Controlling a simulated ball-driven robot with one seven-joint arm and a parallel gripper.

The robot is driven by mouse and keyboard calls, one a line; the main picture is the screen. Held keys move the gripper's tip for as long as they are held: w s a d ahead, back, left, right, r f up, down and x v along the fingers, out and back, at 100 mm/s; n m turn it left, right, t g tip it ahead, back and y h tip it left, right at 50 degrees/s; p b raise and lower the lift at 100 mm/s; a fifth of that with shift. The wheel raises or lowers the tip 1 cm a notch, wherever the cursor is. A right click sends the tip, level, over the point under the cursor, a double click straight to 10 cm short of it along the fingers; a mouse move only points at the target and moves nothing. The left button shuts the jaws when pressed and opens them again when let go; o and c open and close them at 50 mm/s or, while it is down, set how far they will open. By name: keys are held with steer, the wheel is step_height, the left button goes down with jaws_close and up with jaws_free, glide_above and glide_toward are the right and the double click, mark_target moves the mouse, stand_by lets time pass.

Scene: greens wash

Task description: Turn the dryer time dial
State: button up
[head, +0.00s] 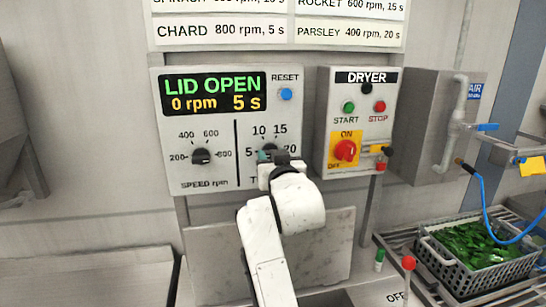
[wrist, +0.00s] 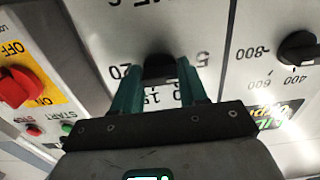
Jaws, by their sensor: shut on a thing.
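The time dial is a black knob, seen in the wrist view (wrist: 159,68) on a white panel with 5, 15 and 20 marks around it. My gripper (head: 272,154) is at the dial, and its two green fingers (wrist: 158,88) stand on either side of the knob, shut on it. In the head view the gripper hides most of the dial and the lettering under it. Which mark the dial points to cannot be made out. The display (head: 213,94) above reads LID OPEN, 0 rpm and 5 s.
Left of the time dial is the black speed dial (head: 201,156). A blue reset button (head: 286,94) sits above. To the right, the dryer box (head: 357,120) carries a red switch (head: 345,150) and start and stop buttons. A grey crate of greens (head: 475,250) stands lower right.

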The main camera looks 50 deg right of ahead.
steer(key=shift+f, duration=0.25)
steer(key=o, duration=1.1)
steer(key=shift+r, duration=0.15)
steer(key=shift+c, duration=0.2)
steer(key=b+v, duration=0.2)
steer(key=v, duration=0.9)
steer(key=shift+w, duration=0.1)
